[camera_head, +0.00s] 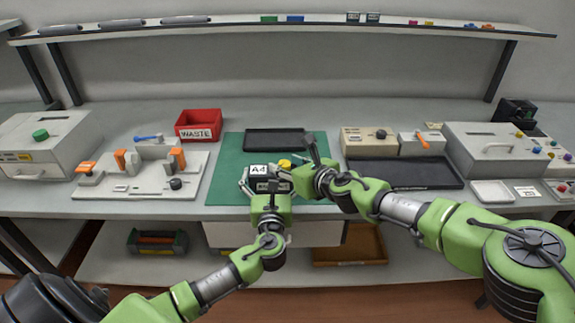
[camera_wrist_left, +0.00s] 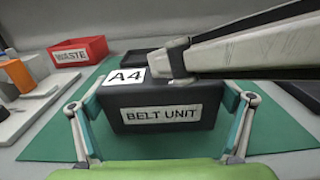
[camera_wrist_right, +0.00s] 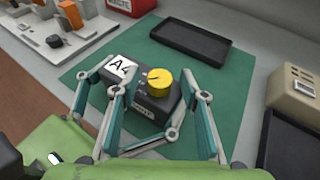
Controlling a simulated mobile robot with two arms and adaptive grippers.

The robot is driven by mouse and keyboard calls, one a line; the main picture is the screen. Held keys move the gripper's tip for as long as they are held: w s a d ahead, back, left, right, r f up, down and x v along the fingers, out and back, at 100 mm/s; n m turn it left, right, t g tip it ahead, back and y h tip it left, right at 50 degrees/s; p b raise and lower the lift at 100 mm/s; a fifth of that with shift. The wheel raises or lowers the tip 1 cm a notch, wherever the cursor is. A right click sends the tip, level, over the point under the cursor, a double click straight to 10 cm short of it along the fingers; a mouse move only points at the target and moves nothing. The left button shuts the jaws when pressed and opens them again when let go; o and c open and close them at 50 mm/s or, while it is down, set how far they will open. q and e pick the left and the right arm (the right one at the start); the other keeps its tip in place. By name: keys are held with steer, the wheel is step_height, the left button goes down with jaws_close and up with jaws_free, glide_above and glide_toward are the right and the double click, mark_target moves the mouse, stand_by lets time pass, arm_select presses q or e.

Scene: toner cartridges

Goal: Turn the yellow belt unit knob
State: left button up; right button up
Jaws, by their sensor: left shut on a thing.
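The belt unit (camera_wrist_left: 160,110) is a dark box with a "BELT UNIT" label and an A4 tag on the green mat. Its yellow knob (camera_wrist_right: 160,79) is on top, with a dark pointer mark; it also shows in the head view (camera_head: 284,163). My left gripper (camera_wrist_left: 162,108) is shut on the belt unit, one finger on each side. My right gripper (camera_wrist_right: 158,70) is open over the unit, with its fingers on either side of the knob and gaps showing. In the left wrist view the right gripper's finger hides the knob.
The green mat (camera_head: 222,180) holds an empty black tray (camera_head: 275,139) behind the unit. A red waste bin (camera_head: 198,124) stands back left. A white fixture board (camera_head: 125,200) is left; beige boxes (camera_head: 365,142) and a dark tray (camera_head: 440,178) are right.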

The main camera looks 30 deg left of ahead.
steer(key=shift+c, duration=0.5)
arm_select(q)
steer(key=shift+a, duration=0.1)
arm_select(e)
steer(key=c, duration=1)
steer(key=shift+s+a+m+t, duration=0.15)
steer(key=shift+m+t, duration=0.25)
steer(key=shift+c, duration=0.2)
steer(key=shift+m+t+h, duration=0.9)
steer(key=o, duration=1.1)
steer(key=shift+o, duration=0.2)
steer(key=v, duration=1.2)
